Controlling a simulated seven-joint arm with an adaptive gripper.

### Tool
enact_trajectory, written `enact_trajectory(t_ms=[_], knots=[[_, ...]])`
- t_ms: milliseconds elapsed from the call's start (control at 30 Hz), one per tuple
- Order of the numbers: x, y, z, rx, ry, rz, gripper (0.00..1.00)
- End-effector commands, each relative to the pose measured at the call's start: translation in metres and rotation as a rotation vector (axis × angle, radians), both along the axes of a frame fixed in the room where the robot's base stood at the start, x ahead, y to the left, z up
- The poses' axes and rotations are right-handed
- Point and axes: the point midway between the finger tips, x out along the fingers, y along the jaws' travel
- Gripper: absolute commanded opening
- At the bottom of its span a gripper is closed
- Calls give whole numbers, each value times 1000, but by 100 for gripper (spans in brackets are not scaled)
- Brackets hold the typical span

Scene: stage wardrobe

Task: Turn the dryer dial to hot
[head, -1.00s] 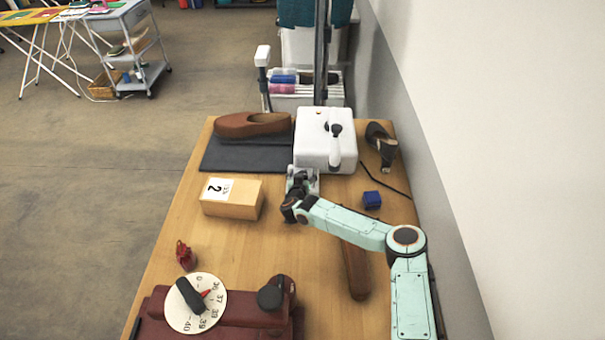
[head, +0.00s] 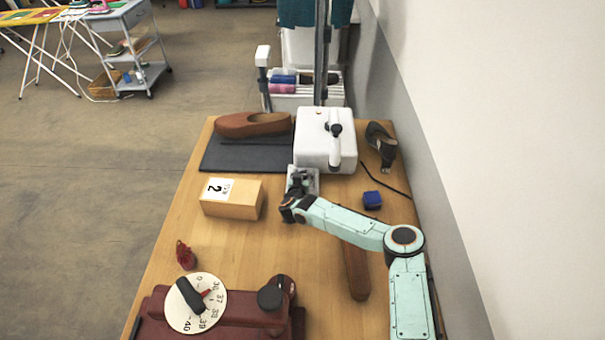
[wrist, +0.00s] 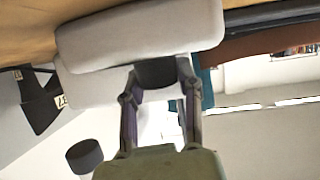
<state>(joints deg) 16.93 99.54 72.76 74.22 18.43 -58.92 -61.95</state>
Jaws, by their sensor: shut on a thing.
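The dryer, a white box (head: 310,150) with a dark knob and a pale nozzle on top, stands at the back of the table. My gripper (wrist: 158,68) is at its front side, low, with its fingers hard to make out in the head view. In the wrist view the fingers are shut on a dark dial (wrist: 156,74) against the pale dryer body (wrist: 140,35). The dial's markings and pointer are hidden, so I cannot tell its setting.
A wooden block (head: 228,205), a small blue box (head: 372,200) and a red machine with a numbered disc (head: 183,316) are nearer. A wall rises at right.

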Motion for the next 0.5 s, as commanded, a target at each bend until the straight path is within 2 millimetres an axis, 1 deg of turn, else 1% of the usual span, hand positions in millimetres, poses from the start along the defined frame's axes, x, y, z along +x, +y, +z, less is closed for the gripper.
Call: enact_trajectory(t_ms=[267,500], knots=[[1,0,0,0,-1,-70,0],[0,0,-1,0,1,-234,0]])
